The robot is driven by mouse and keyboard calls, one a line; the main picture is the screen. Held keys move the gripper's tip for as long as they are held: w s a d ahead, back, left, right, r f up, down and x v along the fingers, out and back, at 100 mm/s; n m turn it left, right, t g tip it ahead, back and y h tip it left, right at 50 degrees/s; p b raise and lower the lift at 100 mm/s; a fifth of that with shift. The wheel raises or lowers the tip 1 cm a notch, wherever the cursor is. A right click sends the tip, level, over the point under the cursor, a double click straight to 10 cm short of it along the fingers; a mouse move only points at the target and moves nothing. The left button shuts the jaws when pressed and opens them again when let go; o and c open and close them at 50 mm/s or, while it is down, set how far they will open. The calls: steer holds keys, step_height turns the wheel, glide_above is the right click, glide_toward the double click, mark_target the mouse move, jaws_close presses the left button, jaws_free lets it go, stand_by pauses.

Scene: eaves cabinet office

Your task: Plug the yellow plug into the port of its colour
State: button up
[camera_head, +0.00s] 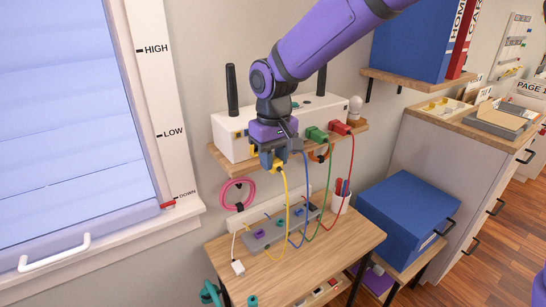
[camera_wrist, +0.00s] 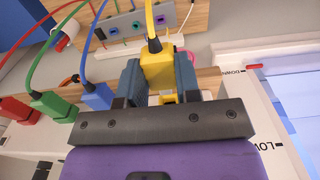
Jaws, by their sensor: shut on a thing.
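The yellow plug (camera_wrist: 158,70) is between the two blue-grey fingers of my gripper (camera_wrist: 160,82) in the wrist view. In the head view my gripper (camera_head: 270,160) is at the front of the white router box (camera_head: 232,138), shut on the yellow plug (camera_head: 279,168). A yellow cable hangs from the plug. A small yellow piece (camera_wrist: 168,98) shows between the fingers beyond the plug; I cannot tell whether it is the port or part of the plug. My gripper hides the port area, so I cannot tell whether the plug is seated.
Blue (camera_wrist: 97,96), green (camera_head: 316,134) and red (camera_head: 340,128) plugs are at the box front, right of my gripper in the head view. The box stands on a wooden shelf (camera_head: 222,160). Below, cables run to a grey strip (camera_head: 262,241) on a desk (camera_head: 352,242).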

steer(key=shift+w+a, duration=0.1)
steer(key=shift+w, duration=0.05)
steer(key=shift+w+a, duration=0.45)
steer(key=shift+w, duration=0.2)
steer(key=shift+w+a, duration=0.5)
steer(key=shift+w, duration=0.25)
stand_by(0.9)
stand_by(0.4)
steer(key=shift+s+d, duration=0.55)
steer(key=shift+s, duration=0.3)
steer(key=shift+w+a, duration=0.5)
steer(key=shift+w, duration=0.25)
stand_by(1.1)
steer(key=o, duration=1.1)
